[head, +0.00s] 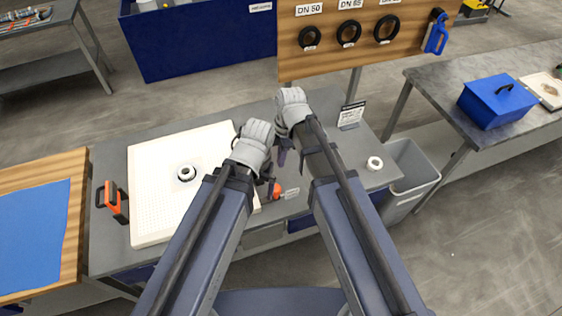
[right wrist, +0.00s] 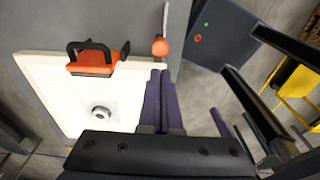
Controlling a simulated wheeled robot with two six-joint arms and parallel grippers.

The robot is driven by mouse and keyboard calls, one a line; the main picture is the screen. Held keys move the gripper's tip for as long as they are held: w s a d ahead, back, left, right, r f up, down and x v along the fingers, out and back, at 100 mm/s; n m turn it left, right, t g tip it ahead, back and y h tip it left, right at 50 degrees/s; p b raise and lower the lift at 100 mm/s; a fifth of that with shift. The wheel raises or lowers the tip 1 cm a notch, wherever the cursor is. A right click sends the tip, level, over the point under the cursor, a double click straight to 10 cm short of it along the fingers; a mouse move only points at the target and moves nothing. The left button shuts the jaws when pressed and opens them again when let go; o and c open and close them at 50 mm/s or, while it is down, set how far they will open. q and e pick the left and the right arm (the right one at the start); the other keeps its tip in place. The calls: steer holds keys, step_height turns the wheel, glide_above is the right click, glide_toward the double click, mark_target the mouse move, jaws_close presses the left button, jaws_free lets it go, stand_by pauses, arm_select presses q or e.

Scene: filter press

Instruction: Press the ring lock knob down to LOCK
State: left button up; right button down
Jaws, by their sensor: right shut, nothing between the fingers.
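An orange ball knob (head: 276,190) shows in the head view just right of the white plate (head: 140,222), beside a pale metal piece. An orange ball on a thin metal rod (right wrist: 159,46) shows in the right wrist view, just beyond my fingertips and apart from them in the picture. My right gripper (head: 283,157) is above the bench; its dark purple fingers (right wrist: 160,73) are together and empty. My left gripper (head: 270,168) is close by on the left, its fingers small and partly hidden by my arm. No LOCK marking is readable.
A ring (head: 187,173) sits on the white plate. An orange tool with a black handle (head: 117,203) stands left of it. A small white ring (head: 375,163) and a sign (head: 351,115) are on the bench's right side. A grey bin (head: 412,170) stands beside the bench.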

mark_target(277, 188)
steer(key=f+b, duration=0.4)
steer(key=a+f+b, duration=0.1)
steer(key=f+b, duration=0.2)
steer(key=f, duration=0.1)
steer(key=f+b, duration=0.4)
steer(key=shift+s+a+f+b, duration=0.15)
steer(key=shift+s+f+b, duration=0.05)
steer(key=shift+s+b, duration=0.1)
step_height(277, 188, down, 3)
steer(key=b, duration=0.2)
steer(key=shift+r+b, duration=0.15)
steer(key=shift+b, duration=0.2)
steer(key=shift+s+r, duration=0.1)
steer(key=shift+s, duration=0.1)
steer(key=shift+r, duration=0.1)
